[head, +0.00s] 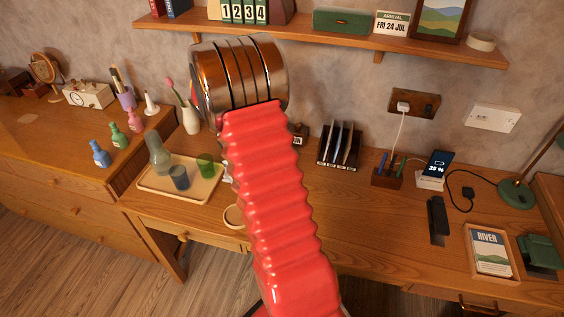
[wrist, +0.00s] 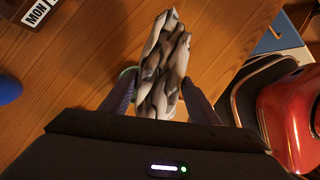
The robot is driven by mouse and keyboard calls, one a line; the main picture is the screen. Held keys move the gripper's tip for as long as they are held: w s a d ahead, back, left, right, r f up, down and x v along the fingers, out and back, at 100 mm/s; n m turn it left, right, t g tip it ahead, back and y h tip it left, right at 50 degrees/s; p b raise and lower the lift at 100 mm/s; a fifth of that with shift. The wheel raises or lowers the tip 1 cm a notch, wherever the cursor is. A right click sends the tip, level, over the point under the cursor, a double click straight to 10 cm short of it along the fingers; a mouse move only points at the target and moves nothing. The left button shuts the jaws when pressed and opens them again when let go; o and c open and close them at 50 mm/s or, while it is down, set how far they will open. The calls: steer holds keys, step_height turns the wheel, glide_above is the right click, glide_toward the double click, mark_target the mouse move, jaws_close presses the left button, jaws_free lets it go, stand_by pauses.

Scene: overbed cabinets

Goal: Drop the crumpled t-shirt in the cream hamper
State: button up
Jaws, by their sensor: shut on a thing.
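The crumpled t-shirt (wrist: 165,65), a grey, white and brown folded bundle, is between the two fingers of my gripper (wrist: 160,98) in the wrist view. My gripper is shut on it, and the shirt sticks out beyond the fingertips. Wooden surface shows behind it; I cannot tell the height above it. In the head view my red arm rises through the middle and hides the gripper and the shirt. The cream hamper is not seen in either view.
A wooden desk (head: 375,225) carries a tray (head: 152,184) with glassware, a file rack (head: 340,147), a phone stand (head: 431,180) and a green lamp (head: 517,193). A shelf (head: 330,37) runs above. Bottles stand on the left dresser (head: 45,150). Open floor (head: 75,260) shows lower left.

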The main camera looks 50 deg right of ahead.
steer(key=w+a+r+m+y, duration=0.1)
steer(key=w+a+m, duration=0.2)
steer(key=a, duration=0.7)
steer(key=w+a+r+m+y, duration=0.1)
steer(key=a+m, duration=0.4)
steer(key=a, duration=0.5)
steer(key=w+a+r+m+y, duration=0.1)
steer(key=w+a+m, duration=0.3)
steer(key=a, duration=0.6)
steer(key=shift+w+g+y, duration=0.4)
steer(key=shift+w+y, duration=0.5)
steer(key=shift+d, duration=0.15)
